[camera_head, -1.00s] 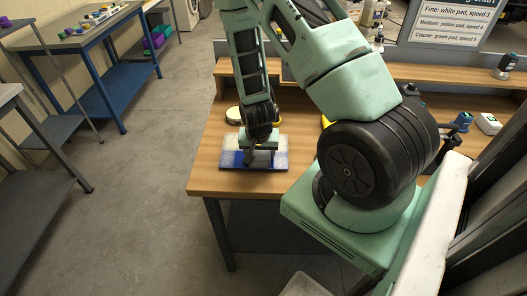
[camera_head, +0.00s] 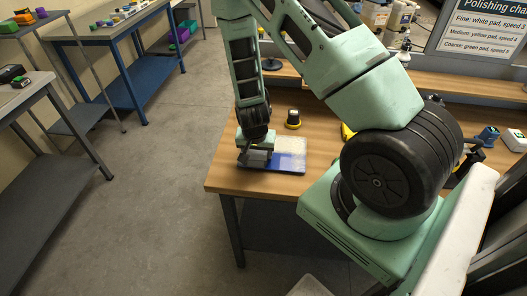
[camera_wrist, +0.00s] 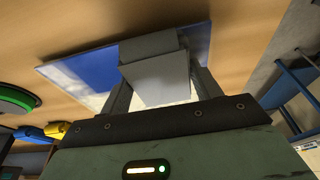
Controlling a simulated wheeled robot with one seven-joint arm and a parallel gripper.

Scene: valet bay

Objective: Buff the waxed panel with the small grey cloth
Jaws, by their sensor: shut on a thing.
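The panel (camera_head: 291,154) lies flat near the left end of the wooden workbench. It is blue with a pale, whitish coating over part of it; in the wrist view its blue part (camera_wrist: 88,70) shows at the left. My gripper (camera_head: 254,158) is over the panel's left end, pointing down. In the wrist view my gripper (camera_wrist: 158,85) is shut on the small grey cloth (camera_wrist: 160,80), which looks like a folded grey block between the fingers. The cloth appears at or just above the panel; I cannot tell whether it touches.
A round green-rimmed pad (camera_wrist: 14,98) shows in the wrist view. A chart sign (camera_head: 485,25) stands at the back right.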

